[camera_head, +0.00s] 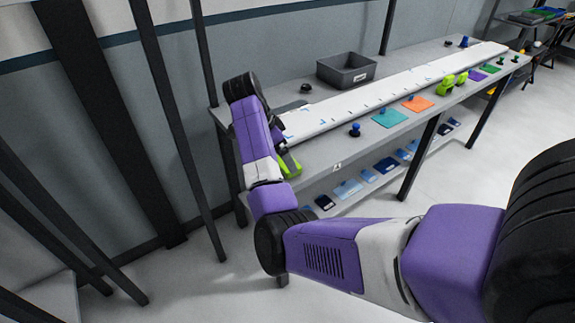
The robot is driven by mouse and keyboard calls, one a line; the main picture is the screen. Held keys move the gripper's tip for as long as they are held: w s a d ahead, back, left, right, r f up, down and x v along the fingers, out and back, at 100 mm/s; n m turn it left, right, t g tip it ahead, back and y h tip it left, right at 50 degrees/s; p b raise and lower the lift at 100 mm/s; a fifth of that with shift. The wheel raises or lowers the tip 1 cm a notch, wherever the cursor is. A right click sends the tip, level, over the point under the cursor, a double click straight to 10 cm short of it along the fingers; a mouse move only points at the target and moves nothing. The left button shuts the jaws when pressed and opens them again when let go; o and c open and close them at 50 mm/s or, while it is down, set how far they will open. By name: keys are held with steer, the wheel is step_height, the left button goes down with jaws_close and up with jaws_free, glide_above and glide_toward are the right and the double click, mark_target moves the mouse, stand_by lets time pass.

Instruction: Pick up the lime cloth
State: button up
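A small flat green cloth (490,69) lies toward the far right end of the workbench, beyond a purple cloth (476,75). A lime-green piece (290,165) shows at the near left end of the bench, partly hidden by my forearm; I cannot tell whether it is a cloth or a tool. My arm folds across the foreground and rises over the bench's left end. My gripper's fingers cannot be made out past the wrist, so its hold and its distance from either green thing are hidden.
The grey workbench (335,150) carries a long white strip (370,97), a grey bin (346,70), a teal cloth (389,118), an orange cloth (417,103) and lime-green tools (446,85). Blue packs lie on the lower shelf. Dark posts stand at left. Floor in front is open.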

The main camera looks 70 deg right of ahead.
steer(key=shift+x, duration=1.9)
steer(key=c, duration=1.3)
steer(key=shift+o, duration=0.2)
steer(key=shift+r, duration=0.2)
step_height(320, 180, up, 20)
steer(key=p, duration=0.2)
steer(key=shift+f, duration=0.15)
